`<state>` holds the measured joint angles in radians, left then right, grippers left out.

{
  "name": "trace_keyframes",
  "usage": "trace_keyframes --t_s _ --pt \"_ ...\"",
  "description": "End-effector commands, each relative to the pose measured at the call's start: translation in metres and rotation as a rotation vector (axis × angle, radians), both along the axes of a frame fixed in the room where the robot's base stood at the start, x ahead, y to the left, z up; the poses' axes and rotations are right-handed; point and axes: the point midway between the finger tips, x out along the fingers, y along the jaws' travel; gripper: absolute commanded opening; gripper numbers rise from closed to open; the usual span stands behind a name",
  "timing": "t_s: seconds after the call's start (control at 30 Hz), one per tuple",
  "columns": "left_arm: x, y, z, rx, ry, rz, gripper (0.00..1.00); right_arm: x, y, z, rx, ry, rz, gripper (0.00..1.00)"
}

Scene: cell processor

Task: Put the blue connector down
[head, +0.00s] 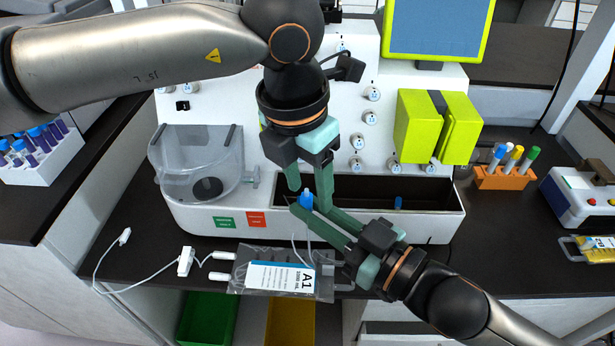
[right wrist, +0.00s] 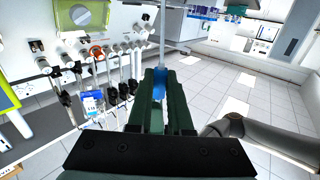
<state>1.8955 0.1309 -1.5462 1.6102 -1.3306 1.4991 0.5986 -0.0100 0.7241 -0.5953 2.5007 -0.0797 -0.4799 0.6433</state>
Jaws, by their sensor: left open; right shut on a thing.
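The blue connector (head: 306,199) is between the fingertips of my right gripper (head: 307,209), in front of the white machine's dark recess. The right wrist view shows the blue connector (right wrist: 159,84) gripped between the green fingers (right wrist: 163,88), with a pale tube running up from it. My left gripper (head: 309,196) comes down from above and is open, its two fingers spread on either side of the connector. Whether they touch it is unclear. Another small blue piece (head: 398,202) sits in the recess at the right.
A clear bag labelled A1 (head: 250,280) with thin tubing lies on the dark bench below the grippers. A clear round chamber (head: 204,160) is at the machine's left. An orange rack (head: 505,180) with capped tubes stands at the right. Green and yellow bins (head: 207,318) are below.

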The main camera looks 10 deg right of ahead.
Motion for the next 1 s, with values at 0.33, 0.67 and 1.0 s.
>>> trace_keyframes --t_s 0.33,0.67,1.0 --pt "-0.0002 -0.0001 0.0002 0.0 0.0 -0.001 0.2 0.0 0.0 0.0 0.0 0.0 0.0 0.0" --pt "-0.001 -0.0007 0.0003 -0.002 0.002 -0.002 0.0 0.0 0.0 -0.0001 0.0 0.0 0.0 0.0" --pt "-0.0007 -0.0005 0.0004 -0.001 0.001 -0.002 0.0 0.0001 0.0 0.0 0.0 0.0 0.0 0.41"
